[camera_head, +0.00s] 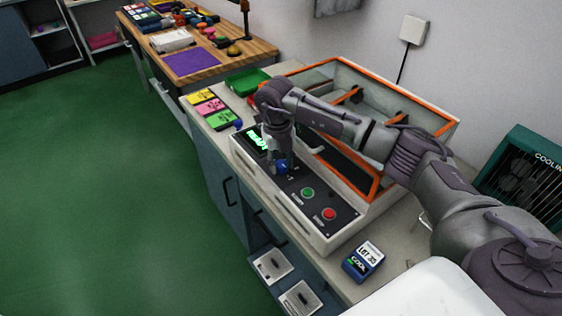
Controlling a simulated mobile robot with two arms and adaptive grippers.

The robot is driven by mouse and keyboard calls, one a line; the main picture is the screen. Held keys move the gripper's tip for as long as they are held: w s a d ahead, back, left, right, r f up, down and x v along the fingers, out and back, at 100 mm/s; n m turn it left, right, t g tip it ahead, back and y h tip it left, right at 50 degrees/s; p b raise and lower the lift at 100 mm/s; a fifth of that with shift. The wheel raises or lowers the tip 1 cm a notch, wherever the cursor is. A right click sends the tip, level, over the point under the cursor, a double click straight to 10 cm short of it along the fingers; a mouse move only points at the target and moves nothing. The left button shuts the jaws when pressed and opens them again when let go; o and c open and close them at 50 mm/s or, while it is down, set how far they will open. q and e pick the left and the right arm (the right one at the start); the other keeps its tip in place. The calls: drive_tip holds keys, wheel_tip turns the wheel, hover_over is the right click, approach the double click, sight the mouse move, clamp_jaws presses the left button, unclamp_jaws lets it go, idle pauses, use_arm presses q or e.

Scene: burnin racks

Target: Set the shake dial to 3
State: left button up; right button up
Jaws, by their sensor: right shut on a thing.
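The burn-in machine (258,176) stands on the counter, a white box with an orange-framed bay behind its dark control panel. My right gripper (281,168) points down at the panel and is shut on a blue knob (283,169), which I take to be the shake dial. The gripper hides most of the knob, and its setting cannot be read. A green-lit display (257,139) is left of the gripper, partly covered. A green button (308,192) and a red button (329,213) are to the right. My left gripper is not in view.
A blue box labelled LOT 35 (363,262) sits on the counter's front. Yellow, pink and green cards (210,106) lie left of the machine. A wooden bench (230,58) with small items stands behind. A green cooling unit (522,172) is at right. Green floor is clear at left.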

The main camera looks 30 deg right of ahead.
sight(281, 166)
drive_tip(key=o, duration=1.1)
drive_tip(key=shift+o, duration=0.2)
drive_tip(key=n+p, duration=0.1)
drive_tip(key=n, duration=0.4)
drive_tip(key=shift+n, duration=0.4)
drive_tip(key=n+p, duration=0.1)
drive_tip(key=n, duration=0.5)
drive_tip(key=shift+s+r+t+p, duration=0.1)
drive_tip(key=shift+t+p, duration=0.2)
drive_tip(key=shift+p, duration=0.1)
wheel_tip(281, 166, up, 14)
drive_tip(key=b, duration=0.3)
drive_tip(key=shift+s+a+f, duration=0.2)
drive_tip(key=shift+s+f, duration=0.05)
drive_tip(key=shift+s, duration=0.1)
